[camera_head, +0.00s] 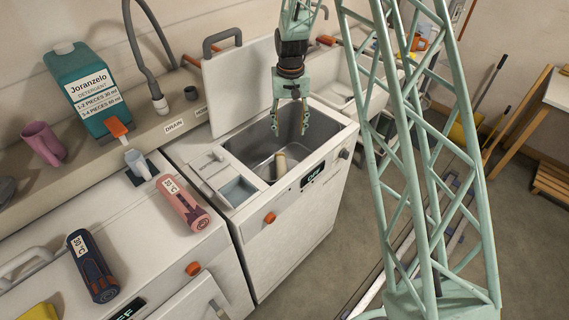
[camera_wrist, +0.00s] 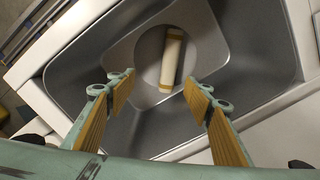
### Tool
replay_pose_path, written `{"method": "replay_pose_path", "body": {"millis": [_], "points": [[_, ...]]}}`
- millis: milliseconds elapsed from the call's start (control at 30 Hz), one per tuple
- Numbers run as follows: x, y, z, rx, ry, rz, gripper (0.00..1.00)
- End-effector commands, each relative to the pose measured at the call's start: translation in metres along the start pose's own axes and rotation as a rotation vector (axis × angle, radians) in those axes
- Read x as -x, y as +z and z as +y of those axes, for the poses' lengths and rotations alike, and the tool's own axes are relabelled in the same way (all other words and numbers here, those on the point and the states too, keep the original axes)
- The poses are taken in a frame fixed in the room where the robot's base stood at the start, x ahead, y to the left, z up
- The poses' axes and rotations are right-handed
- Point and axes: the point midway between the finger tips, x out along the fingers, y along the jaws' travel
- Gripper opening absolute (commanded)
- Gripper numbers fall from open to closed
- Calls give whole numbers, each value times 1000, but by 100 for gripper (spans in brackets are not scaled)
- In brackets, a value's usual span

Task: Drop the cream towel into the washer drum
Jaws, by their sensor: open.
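The cream towel (camera_head: 281,166) is a small roll lying at the bottom of the washer drum (camera_head: 248,150). In the wrist view the towel (camera_wrist: 172,58) lies on the round plate in the floor of the grey metal drum (camera_wrist: 120,52), with darker tan bands near its ends. My gripper (camera_head: 290,124) is above the drum opening, pointing down, with its fingers spread apart. In the wrist view my gripper (camera_wrist: 160,88) has nothing between its fingers, and the towel is beyond and below the fingertips. The white washer (camera_head: 292,232) has its lid (camera_head: 238,85) raised.
A small tray compartment (camera_head: 236,191) is open beside the drum. A pink roll (camera_head: 184,203) and a navy roll (camera_head: 92,266) lie on the neighbouring machine. A teal detergent bottle (camera_head: 85,88) and pink mug (camera_head: 43,144) stand on the back ledge. A white sink (camera_head: 340,95) is behind.

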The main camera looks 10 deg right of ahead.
Motion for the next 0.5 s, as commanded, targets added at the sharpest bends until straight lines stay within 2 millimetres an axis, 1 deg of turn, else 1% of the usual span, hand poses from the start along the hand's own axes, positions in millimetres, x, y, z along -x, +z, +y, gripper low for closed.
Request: {"method": "replay_pose_path", "body": {"millis": [267, 500], "points": [[31, -1, 0, 0, 0, 3, 47], [64, 0, 0, 0, 0, 2, 47]]}}
